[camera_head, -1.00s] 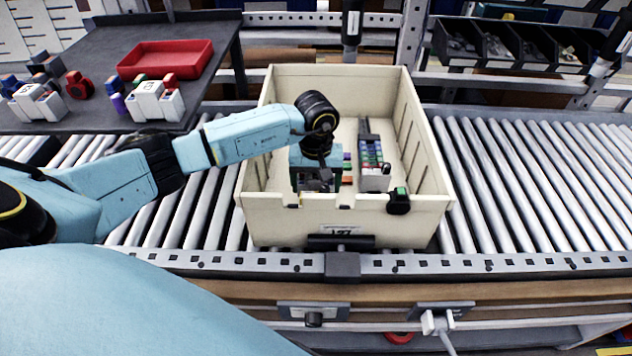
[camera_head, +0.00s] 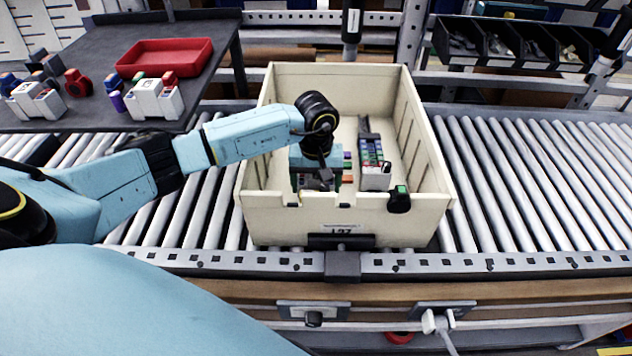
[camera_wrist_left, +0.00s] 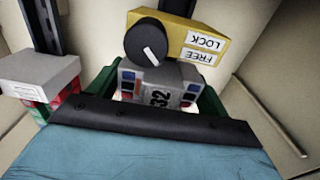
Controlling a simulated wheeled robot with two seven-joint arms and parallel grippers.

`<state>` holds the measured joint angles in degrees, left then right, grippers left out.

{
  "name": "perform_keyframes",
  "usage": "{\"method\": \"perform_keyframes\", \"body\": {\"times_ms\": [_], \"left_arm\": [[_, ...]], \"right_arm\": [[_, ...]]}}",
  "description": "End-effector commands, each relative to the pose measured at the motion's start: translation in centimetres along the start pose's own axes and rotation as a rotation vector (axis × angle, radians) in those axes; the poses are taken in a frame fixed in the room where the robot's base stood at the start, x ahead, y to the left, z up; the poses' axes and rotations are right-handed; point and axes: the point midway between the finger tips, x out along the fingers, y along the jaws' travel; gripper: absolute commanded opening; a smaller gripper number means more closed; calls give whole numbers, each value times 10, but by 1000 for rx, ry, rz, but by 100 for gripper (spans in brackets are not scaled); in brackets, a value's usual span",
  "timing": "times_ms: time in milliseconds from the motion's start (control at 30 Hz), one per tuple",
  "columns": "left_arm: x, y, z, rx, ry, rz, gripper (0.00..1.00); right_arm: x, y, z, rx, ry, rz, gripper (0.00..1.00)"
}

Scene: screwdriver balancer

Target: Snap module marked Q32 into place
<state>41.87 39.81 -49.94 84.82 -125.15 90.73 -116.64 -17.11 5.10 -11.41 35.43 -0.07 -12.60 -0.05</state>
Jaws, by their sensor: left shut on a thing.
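My left gripper (camera_head: 318,182) reaches down into the cream bin (camera_head: 270,222). In the left wrist view its dark green fingers are on both sides of a grey module (camera_wrist_left: 160,86) marked 32, and it is shut on that module. The first character of the mark is hidden by the gripper body. Just beyond the module is a yellow block (camera_wrist_left: 226,46) with a black knob (camera_wrist_left: 147,46) and LOCK and FREE labels. The gripper hides most of the module's lower part, so I cannot tell whether it is seated. My right gripper is not in view.
Right of my gripper in the bin stands a row of coloured modules (camera_head: 370,152) with a pale end block (camera_head: 376,182). The bin walls surround my gripper. The bin sits on a roller conveyor (camera_head: 540,190). A dark table at left holds a red tray (camera_head: 165,57) and white holders (camera_head: 153,99).

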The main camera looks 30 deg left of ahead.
Motion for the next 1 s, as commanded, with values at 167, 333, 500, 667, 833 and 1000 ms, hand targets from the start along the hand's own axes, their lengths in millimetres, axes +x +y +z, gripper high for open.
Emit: {"method": "perform_keyframes", "body": {"times_ms": [167,333,500,667,833,1000], "left_arm": [[3,0,0,0,1,0,51],[5,0,0,0,0,-1,51],[4,0,0,0,0,-1,51],[4,0,0,0,1,-1,51],[5,0,0,0,1,-1,51],[5,0,0,0,1,-1,51]], "right_arm": [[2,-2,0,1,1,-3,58],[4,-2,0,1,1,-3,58],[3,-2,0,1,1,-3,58],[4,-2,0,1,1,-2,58],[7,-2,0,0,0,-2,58],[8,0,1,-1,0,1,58]]}}
